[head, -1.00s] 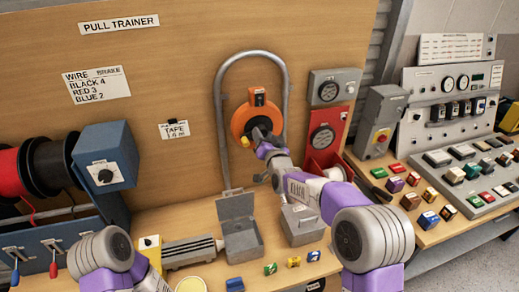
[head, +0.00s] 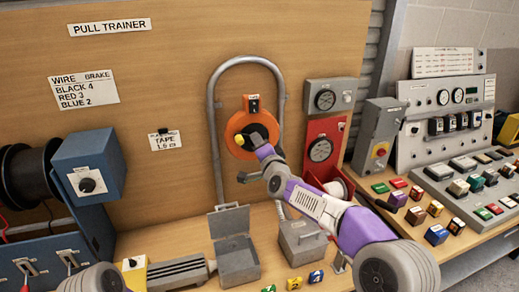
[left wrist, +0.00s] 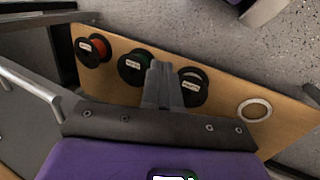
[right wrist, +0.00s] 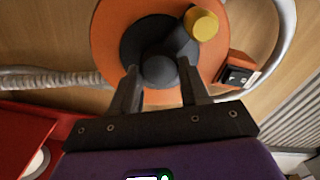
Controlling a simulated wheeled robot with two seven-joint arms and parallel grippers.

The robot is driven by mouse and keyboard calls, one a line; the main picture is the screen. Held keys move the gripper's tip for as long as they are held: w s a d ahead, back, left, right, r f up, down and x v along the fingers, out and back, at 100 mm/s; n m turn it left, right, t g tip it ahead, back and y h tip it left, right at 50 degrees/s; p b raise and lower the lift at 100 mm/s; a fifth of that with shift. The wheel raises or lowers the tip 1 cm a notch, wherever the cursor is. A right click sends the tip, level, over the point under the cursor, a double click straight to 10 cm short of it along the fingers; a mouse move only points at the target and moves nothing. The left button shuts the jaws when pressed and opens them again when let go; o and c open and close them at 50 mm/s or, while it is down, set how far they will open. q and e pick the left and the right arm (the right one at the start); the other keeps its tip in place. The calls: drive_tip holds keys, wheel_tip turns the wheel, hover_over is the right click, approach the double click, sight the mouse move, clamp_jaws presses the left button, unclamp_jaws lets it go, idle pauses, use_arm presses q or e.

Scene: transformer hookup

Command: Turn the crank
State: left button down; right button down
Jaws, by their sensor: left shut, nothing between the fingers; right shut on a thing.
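An orange reel (head: 236,123) is mounted on the wooden board. Its dark crank has a yellow knob (head: 239,140), at the lower left of the reel in the head view. The right wrist view shows the crank's round dark hub (right wrist: 160,70) and the yellow knob (right wrist: 202,25). My right gripper (head: 259,147) reaches the reel's face. In the right wrist view its fingers (right wrist: 160,82) are on both sides of the dark hub, shut on it, with the yellow knob outside them. My left gripper (left wrist: 162,80) is shut and empty, with small spools beyond it.
A grey bent tube (head: 213,125) loops around the reel. A red box (head: 322,128) and grey box (head: 332,92) stand at its right. An open grey box (head: 237,262) and another grey box (head: 300,240) sit below. Large spools (head: 30,175) stand left.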

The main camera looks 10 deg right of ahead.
idle(0.5)
drive_tip(key=c, duration=0.5)
unclamp_jaws()
drive_tip(key=shift+c, duration=0.2)
drive_tip(key=b+v, duration=0.1)
drive_tip(key=v, duration=0.6)
drive_tip(key=shift+s, duration=0.3)
